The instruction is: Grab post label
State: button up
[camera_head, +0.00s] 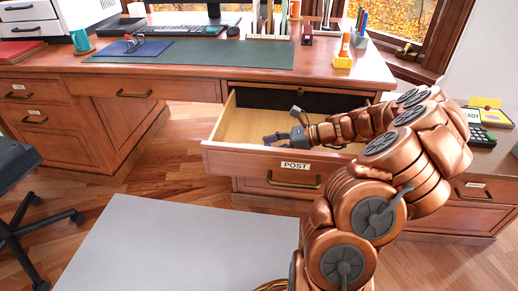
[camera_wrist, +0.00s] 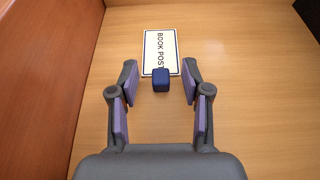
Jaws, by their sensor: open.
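The post label is a white card (camera_wrist: 160,50) with a blue border and the words "BOOK POST", lying flat on the wooden drawer bottom in the wrist view. In the head view my gripper (camera_head: 285,138) reaches into the open drawer marked "POST" (camera_head: 262,165). The card is not visible there.
The drawer's reddish front wall (camera_wrist: 45,60) stands left of my gripper in the wrist view. The desk top (camera_head: 350,72) overhangs behind the drawer. A black office chair (camera_head: 25,190) stands at the left. The drawer bottom around the card is bare.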

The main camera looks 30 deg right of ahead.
jog(key=c, duration=0.8)
jog(key=shift+c, duration=0.2)
